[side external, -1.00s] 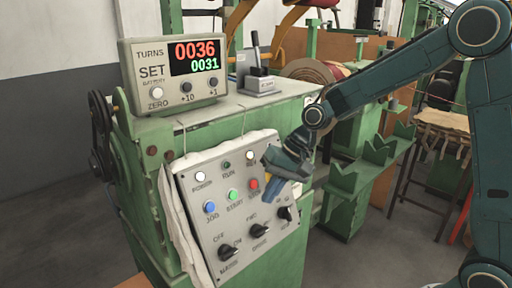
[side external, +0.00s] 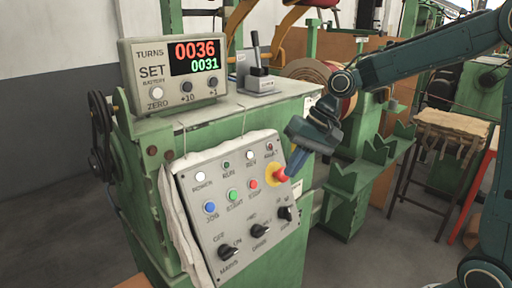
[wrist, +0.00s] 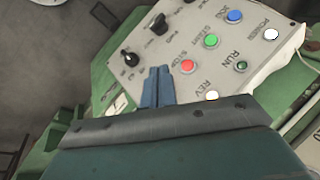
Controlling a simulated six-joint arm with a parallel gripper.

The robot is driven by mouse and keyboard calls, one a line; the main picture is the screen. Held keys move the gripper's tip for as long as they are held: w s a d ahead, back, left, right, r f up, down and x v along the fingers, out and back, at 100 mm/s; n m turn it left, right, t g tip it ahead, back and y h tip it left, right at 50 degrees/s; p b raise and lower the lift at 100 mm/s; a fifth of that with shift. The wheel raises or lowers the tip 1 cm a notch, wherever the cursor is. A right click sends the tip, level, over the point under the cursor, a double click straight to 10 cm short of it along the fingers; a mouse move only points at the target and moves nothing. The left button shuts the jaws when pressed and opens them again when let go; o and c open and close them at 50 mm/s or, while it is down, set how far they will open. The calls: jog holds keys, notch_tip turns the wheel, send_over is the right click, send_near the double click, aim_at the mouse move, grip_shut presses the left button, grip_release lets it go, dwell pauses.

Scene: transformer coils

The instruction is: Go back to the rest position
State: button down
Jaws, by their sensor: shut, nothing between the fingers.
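My gripper (side external: 291,174) is at the right edge of the sloped grey control panel (side external: 205,241), fingers pointing down and left. Its blue fingers are shut and empty, and in the wrist view they are pressed together (wrist: 157,86). In the side view the fingertips overlap the edge of a red mushroom button (side external: 277,174) on a yellow ring; I cannot tell whether they touch it. The red STOP button (side external: 254,184), green START button (side external: 232,195) and blue JOG button (side external: 209,207) are uncovered. The counter box (side external: 143,75) reads 0036 in red and 0031 in green.
A lever box (side external: 258,84) stands on the green machine top. A wound coil (side external: 312,72) is behind my wrist. Green notched supports (side external: 372,150) and a small table (side external: 450,122) stand to the right. Grey floor is open at the lower left.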

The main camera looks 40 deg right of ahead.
jog(key=s+d+r+n+t+h, duration=0.1)
jog(key=s+r+n+h, duration=0.1)
jog(key=s, duration=0.9)
jog(key=s+d+r+n+t+h, duration=0.1)
jog(key=s+r+n+h, duration=0.1)
jog(key=s, duration=0.9)
jog(key=shift+d+n, duration=0.3)
jog(key=shift+n, duration=0.4)
